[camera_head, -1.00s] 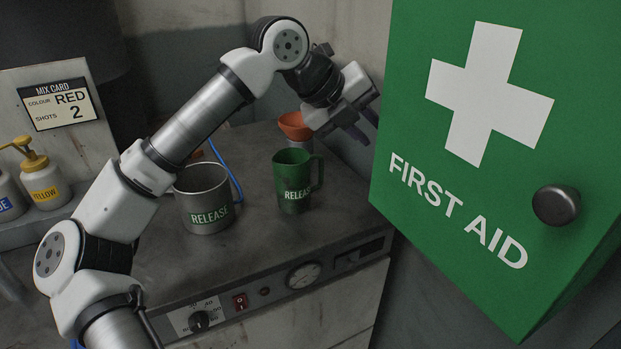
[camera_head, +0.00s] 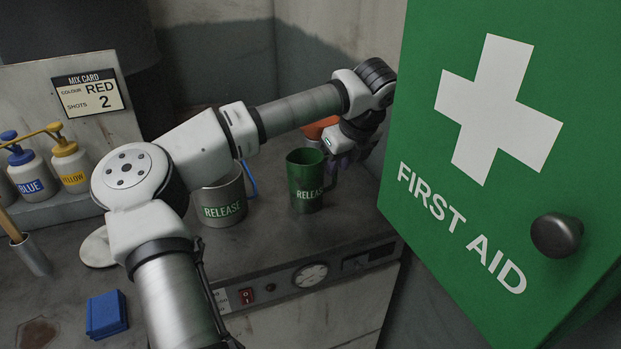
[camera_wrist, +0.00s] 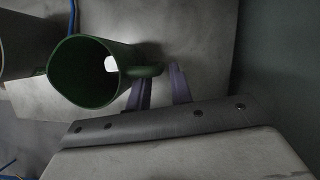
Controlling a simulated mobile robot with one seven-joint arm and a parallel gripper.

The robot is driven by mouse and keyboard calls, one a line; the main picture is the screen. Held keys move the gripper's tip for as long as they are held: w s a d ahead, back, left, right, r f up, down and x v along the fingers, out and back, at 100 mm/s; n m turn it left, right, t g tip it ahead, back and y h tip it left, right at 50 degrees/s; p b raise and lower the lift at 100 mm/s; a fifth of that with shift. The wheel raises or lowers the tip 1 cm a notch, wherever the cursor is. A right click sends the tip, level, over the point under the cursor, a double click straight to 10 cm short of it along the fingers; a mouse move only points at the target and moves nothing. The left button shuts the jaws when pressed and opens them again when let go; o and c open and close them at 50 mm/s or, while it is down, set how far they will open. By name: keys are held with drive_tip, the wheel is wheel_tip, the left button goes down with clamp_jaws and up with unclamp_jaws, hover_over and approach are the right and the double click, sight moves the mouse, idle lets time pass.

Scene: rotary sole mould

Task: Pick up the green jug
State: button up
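The green jug (camera_head: 305,190), labelled RELEASE, stands upright on the grey bench top. My gripper (camera_head: 343,165) is just right of it at handle height, partly hidden by my wrist in the head view. In the wrist view the jug (camera_wrist: 88,85) shows its open mouth, with its handle (camera_wrist: 145,71) reaching right to the fingertips. My gripper (camera_wrist: 160,80) is open there, its two purple fingers apart near the handle's outer end. I cannot tell whether they touch it.
A metal jug (camera_head: 222,208), also labelled RELEASE, stands close left of the green jug. An orange funnel (camera_head: 318,127) is behind. A green first aid cabinet (camera_head: 480,150) is close on the right. Blue (camera_head: 32,178) and yellow (camera_head: 71,168) pump bottles stand at left.

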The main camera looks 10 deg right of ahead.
drive_tip(key=shift+x, duration=1.05)
clamp_jaws()
drive_tip(key=shift+r, duration=0.25)
